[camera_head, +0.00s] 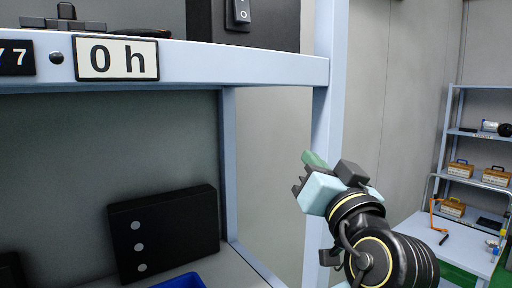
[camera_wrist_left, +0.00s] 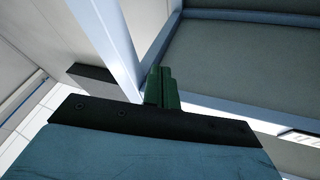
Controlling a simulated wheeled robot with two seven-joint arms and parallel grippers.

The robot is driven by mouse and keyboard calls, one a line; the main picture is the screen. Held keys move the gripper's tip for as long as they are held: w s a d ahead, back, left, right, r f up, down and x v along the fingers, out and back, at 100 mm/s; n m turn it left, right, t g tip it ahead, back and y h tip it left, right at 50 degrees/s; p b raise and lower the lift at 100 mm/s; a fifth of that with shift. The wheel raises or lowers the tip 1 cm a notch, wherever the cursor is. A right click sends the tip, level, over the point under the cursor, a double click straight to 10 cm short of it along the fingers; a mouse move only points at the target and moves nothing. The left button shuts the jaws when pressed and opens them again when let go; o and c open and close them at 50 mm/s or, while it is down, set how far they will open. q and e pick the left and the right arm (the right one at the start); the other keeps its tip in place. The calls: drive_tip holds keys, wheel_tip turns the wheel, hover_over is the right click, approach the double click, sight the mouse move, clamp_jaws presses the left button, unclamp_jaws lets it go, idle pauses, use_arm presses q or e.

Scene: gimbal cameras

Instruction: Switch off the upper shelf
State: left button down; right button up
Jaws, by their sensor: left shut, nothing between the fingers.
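A light rocker switch (camera_head: 241,11) sits on the front of a dark box (camera_head: 272,24) that stands at the right end of the upper shelf (camera_head: 230,66). The top of the switch is cut off by the picture's edge. My left gripper (camera_head: 314,160) is below and to the right of the switch, in front of the shelf's right post, apart from the switch. Its green fingers are shut and empty, and they also show in the left wrist view (camera_wrist_left: 161,86). The switch is not seen in the wrist view. My right gripper is in neither view.
The shelf post (camera_head: 326,120) stands behind my gripper. A "0 h" label (camera_head: 115,58) is on the shelf's front edge. A black panel (camera_head: 170,232) and a blue bin (camera_head: 182,282) sit below. A table (camera_head: 450,244) and rack stand at far right.

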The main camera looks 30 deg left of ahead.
use_arm(q)
drive_tip(key=s+d+r+n+g+y, duration=0.2)
drive_tip(key=s+r+n+y, duration=0.2)
drive_tip(key=r, duration=0.3)
drive_tip(key=s+d+r+n+g+y, duration=0.1)
drive_tip(key=s+r+n+g+y, duration=0.2)
drive_tip(key=s+r, duration=0.3)
wheel_tip(320, 180, up, 2)
drive_tip(key=shift+s+d+r+n+g+y, duration=0.3)
drive_tip(key=shift+s+d+n+y, duration=0.1)
drive_tip(key=shift+n+y, duration=0.35)
drive_tip(key=p, duration=0.4)
approach(243, 14)
wheel_tip(243, 14, up, 4)
drive_tip(key=a, duration=0.2)
drive_tip(key=w+a+p, duration=0.1)
drive_tip(key=a, duration=0.1)
drive_tip(key=shift+w+a+f, duration=0.1)
drive_tip(key=shift+w+f, duration=0.1)
drive_tip(key=shift+w, duration=0.05)
drive_tip(key=shift+a, duration=0.1)
